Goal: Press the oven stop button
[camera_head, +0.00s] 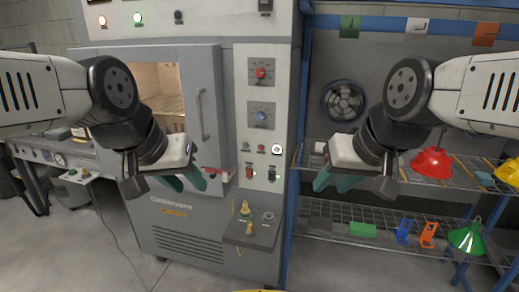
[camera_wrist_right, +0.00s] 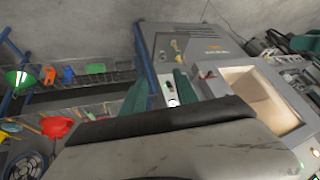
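The grey oven (camera_head: 190,222) stands in the middle of the head view with its door window showing a lit chamber. Its control panel (camera_head: 263,95) has a red knob (camera_head: 261,73), a blue knob (camera_head: 261,116), small round buttons including a red one (camera_head: 261,149) and a white one (camera_head: 277,149), and red and green switches (camera_head: 249,172) below. I cannot read which is the stop button. My left gripper (camera_head: 184,181) is open and empty before the oven front, left of the panel. My right gripper (camera_head: 335,181) is open and empty, right of the panel; its fingers also show in the right wrist view (camera_wrist_right: 160,92).
A small ledge (camera_head: 252,232) with brass fittings juts out below the panel. A fan (camera_head: 343,101) is behind. The floor in front is clear.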

